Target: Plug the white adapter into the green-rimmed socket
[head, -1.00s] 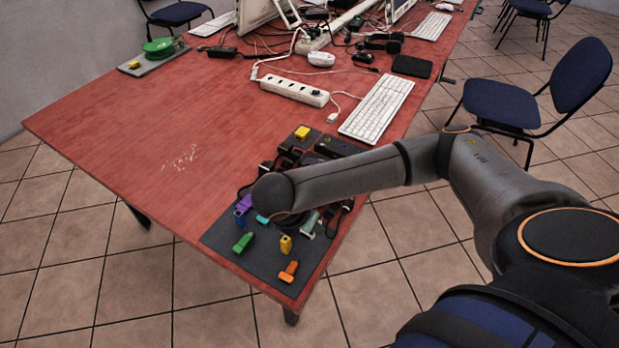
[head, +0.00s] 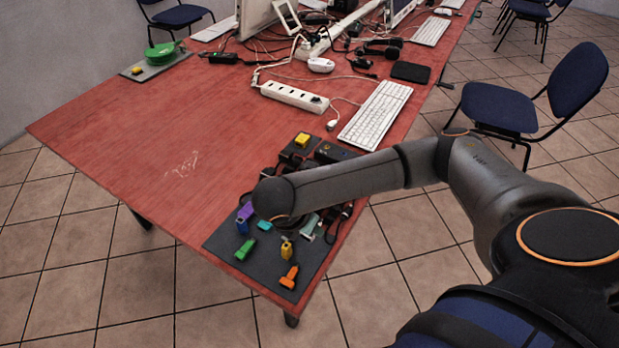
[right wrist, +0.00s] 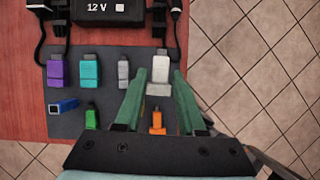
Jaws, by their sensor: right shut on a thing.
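The white adapter (right wrist: 161,69) stands between the fingertips of my right gripper (right wrist: 159,82) in the right wrist view, at the right end of a row on the dark mat. The green fingers are closed on its lower part. In the head view my right arm comes in from the right and its wrist hangs over the mat, partly hiding the gripper. I cannot make out a green-rimmed socket in either view. My left gripper is not in view.
Purple (right wrist: 57,71), teal (right wrist: 90,71) and grey (right wrist: 123,73) adapters stand left of the white one. Blue (right wrist: 64,106), green (right wrist: 92,117) and orange (right wrist: 157,121) ones are nearer. A black 12 V box (right wrist: 108,10) lies beyond. A white power strip (head: 294,96) lies farther back.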

